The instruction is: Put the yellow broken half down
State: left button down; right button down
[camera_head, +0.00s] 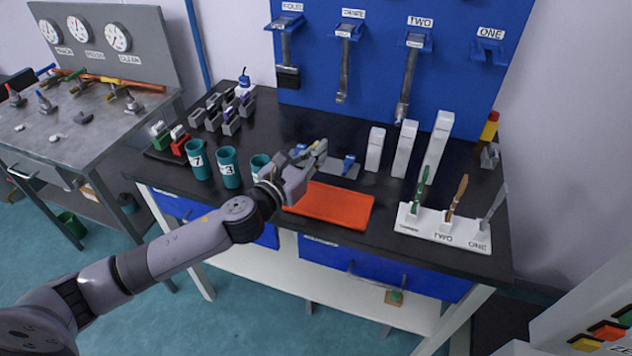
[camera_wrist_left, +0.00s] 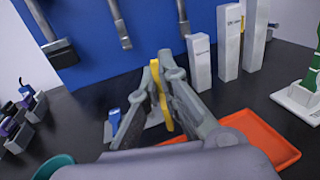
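My left gripper (camera_head: 318,152) reaches in over the black table, above the back-left edge of the orange tray (camera_head: 330,204). In the left wrist view my left gripper (camera_wrist_left: 160,72) is closed around a thin yellow piece, the yellow broken half (camera_wrist_left: 161,98), which stands upright between the fingers. The piece is held above the table, and its lower end is partly hidden by the gripper. In the head view only a small yellow bit shows at the fingertips. The orange tray also shows in the left wrist view (camera_wrist_left: 268,140) and looks empty where visible. My right gripper is not in view.
A grey plate (camera_head: 340,170) with a blue-handled item lies behind the tray. Teal cups (camera_head: 228,168) stand left, one partly behind my gripper. White blocks (camera_head: 404,148) and a white stand (camera_head: 460,236) with several upright tools are right. Tools hang on the blue board (camera_head: 380,70).

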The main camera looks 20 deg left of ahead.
pick_arm(q)
notch_tip(320, 180, down, 4)
jog(key=shift+r+b, duration=0.25)
jog(key=shift+b, duration=0.05)
jog(key=shift+f+b, duration=0.65)
jog(key=shift+f, duration=1.35)
jog(key=shift+f, duration=0.1)
jog(key=c, duration=1.9)
grip_release()
jog(key=shift+o, duration=0.5)
